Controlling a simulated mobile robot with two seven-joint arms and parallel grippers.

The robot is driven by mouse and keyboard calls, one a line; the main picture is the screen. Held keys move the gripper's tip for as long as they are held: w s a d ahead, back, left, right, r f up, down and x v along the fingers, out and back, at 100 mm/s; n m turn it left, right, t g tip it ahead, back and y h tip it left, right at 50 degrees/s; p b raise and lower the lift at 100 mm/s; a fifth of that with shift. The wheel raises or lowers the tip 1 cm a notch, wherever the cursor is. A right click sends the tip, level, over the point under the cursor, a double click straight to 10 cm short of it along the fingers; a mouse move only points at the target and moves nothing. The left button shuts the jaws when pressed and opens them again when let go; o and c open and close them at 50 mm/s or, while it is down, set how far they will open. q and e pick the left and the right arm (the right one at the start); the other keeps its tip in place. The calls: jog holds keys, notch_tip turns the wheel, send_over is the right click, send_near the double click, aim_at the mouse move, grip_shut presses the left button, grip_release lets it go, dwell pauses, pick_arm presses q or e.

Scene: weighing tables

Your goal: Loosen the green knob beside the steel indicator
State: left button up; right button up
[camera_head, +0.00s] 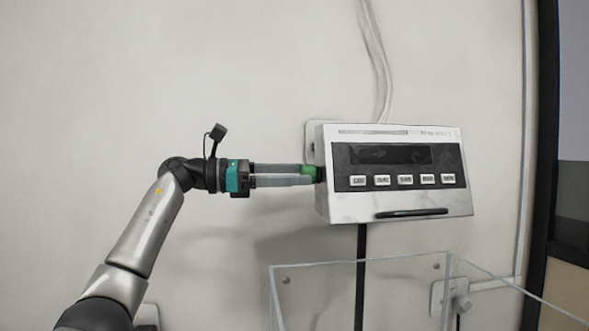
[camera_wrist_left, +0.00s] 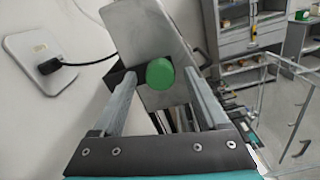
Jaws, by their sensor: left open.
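The steel indicator (camera_head: 338,203) is mounted on the wall at the right of the head view, with a dark display and a row of buttons. The green knob (camera_head: 308,172) sits at its left side. In the left wrist view the round green knob (camera_wrist_left: 160,74) shows in front of the indicator's steel side (camera_wrist_left: 142,32). My left gripper (camera_head: 311,175) is open, its two long grey fingers reaching to the knob. In the left wrist view the left gripper (camera_wrist_left: 160,80) has one finger on each side of the knob, with visible gaps. My right gripper is not in view.
A clear-walled box (camera_head: 350,262) stands below the indicator, and its clear wall also shows at the right of the left wrist view (camera_wrist_left: 285,105). Cables (camera_head: 377,60) run up the wall. A wall plate with a black plug (camera_wrist_left: 50,65) lies left in the wrist view.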

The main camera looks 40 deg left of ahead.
pick_arm(q)
jog(key=shift+w+d, duration=0.15)
jog(key=shift+w, duration=0.05)
grip_shut()
dwell(0.6)
